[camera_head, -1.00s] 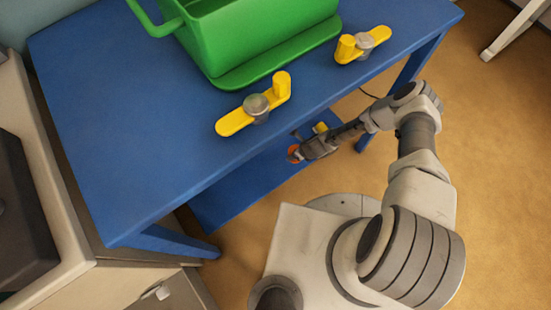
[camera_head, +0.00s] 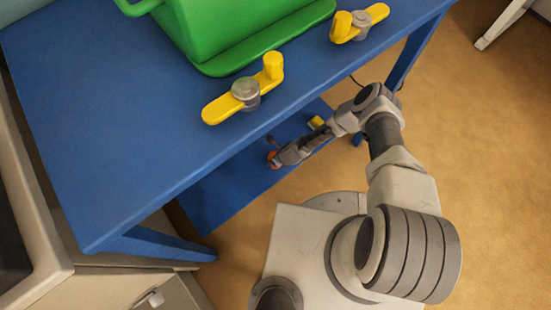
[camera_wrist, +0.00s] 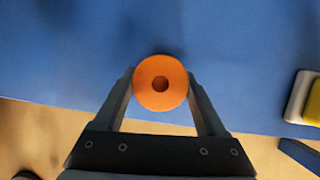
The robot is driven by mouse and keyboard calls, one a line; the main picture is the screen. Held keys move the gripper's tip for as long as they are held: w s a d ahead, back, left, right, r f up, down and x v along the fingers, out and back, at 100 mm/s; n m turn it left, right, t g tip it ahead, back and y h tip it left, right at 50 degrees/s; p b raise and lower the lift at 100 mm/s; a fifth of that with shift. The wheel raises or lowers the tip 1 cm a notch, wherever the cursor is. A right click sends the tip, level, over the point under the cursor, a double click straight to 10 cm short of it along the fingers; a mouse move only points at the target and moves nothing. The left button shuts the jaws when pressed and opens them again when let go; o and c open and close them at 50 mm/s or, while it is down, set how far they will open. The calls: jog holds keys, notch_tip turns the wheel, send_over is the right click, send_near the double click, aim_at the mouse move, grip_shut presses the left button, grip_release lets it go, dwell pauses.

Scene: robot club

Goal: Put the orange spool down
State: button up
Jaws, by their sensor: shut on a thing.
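The orange spool (camera_wrist: 150,97) is between the two fingers of my gripper (camera_wrist: 160,88) in the wrist view, its round end with a dark centre hole facing the camera. My gripper is shut on it. Beneath it in that view is a blue surface, the lower shelf (camera_wrist: 80,60); I cannot tell whether the spool touches it. In the head view the spool (camera_head: 272,158) shows as a small orange patch at the tip of my gripper (camera_head: 275,155), over the lower blue shelf (camera_head: 215,200) and just under the table's front edge.
The blue table top (camera_head: 110,110) hangs over the shelf. On it stand a green bin (camera_head: 215,35) and two yellow crank-shaped pieces (camera_head: 222,110) (camera_head: 375,13). A yellow and whitish thing (camera_wrist: 305,97) lies at the right on the shelf. A blue table leg (camera_head: 415,50) stands right.

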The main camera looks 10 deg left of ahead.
jog(key=shift+f, duration=0.1)
jog(key=o, duration=1.6)
jog(key=shift+c, duration=0.2)
jog(key=p+v, duration=0.4)
jog(key=v, duration=0.3)
jog(key=shift+r, duration=0.35)
